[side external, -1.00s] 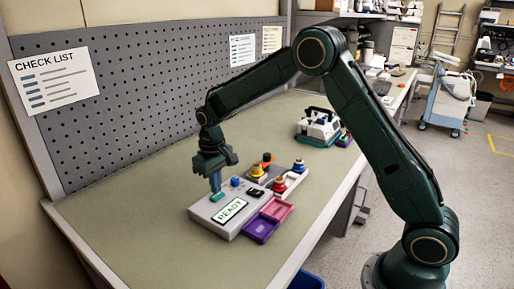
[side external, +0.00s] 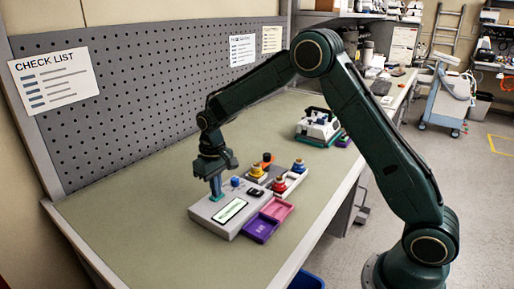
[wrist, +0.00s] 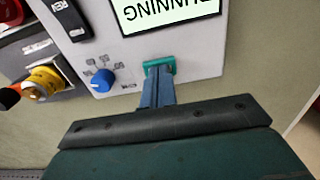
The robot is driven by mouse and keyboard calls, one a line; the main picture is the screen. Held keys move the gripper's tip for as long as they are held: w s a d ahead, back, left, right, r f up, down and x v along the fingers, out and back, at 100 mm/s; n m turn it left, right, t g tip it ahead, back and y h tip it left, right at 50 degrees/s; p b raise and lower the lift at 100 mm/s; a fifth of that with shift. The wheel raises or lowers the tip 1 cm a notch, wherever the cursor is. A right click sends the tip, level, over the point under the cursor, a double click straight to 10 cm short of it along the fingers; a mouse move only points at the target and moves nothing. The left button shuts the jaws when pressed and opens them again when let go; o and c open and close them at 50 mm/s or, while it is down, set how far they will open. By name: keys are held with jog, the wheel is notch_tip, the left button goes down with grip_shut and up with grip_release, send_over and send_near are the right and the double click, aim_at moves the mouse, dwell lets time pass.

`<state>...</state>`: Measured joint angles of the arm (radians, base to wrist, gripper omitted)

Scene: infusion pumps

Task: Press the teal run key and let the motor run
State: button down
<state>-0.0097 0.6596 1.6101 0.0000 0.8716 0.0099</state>
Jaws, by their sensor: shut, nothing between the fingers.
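The infusion pump (side external: 207,211) is a light grey box on the bench. Its teal run key (wrist: 160,66) is at the panel edge in the wrist view, partly covered by my fingertips. My gripper (side external: 216,191) is shut and empty, its blue-grey fingers pointing down at the key; they also show in the wrist view (wrist: 159,84). The tips appear to touch the key. In the side view the display (side external: 230,211) text is too small to read.
A blue dial (wrist: 102,80) and a black switch (wrist: 68,18) sit beside the key. Yellow, red and blue-topped parts (side external: 279,184) stand behind the pump. Purple (side external: 261,229) and pink (side external: 277,208) trays lie at its right. The bench's left front is clear.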

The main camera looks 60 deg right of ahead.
jog(key=shift+r, duration=0.1)
notch_tip(320, 180, up, 8)
dwell(1.2)
